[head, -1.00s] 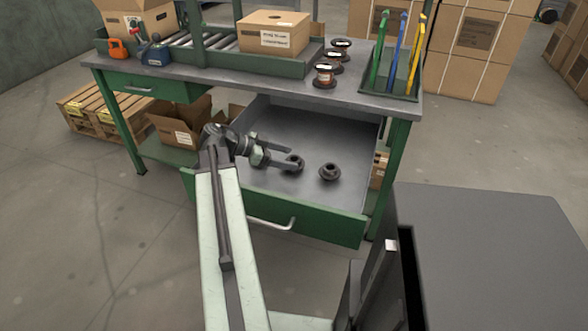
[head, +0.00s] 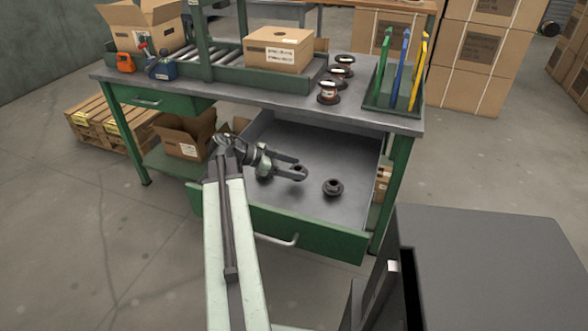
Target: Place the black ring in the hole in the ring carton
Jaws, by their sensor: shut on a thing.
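My gripper (head: 299,169) is over the open drawer (head: 335,151), its fingers shut on a small black ring (head: 299,168). The fingers partly hide this ring, and I cannot tell for sure whether it is clear of the drawer floor. A second dark ring-shaped piece (head: 333,187) lies on the drawer floor to the right of the gripper, apart from it. The ring carton (head: 278,57) is a closed brown box on the bench behind the drawer. It has a white label on its front and a dark hole in its top.
Copper spools (head: 329,92) stand on the bench right of the carton. A rack of upright green, blue and yellow tools (head: 395,100) is at the bench's right end. A green upright frame (head: 201,45) stands left of the carton. An open box (head: 142,25) is farther left.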

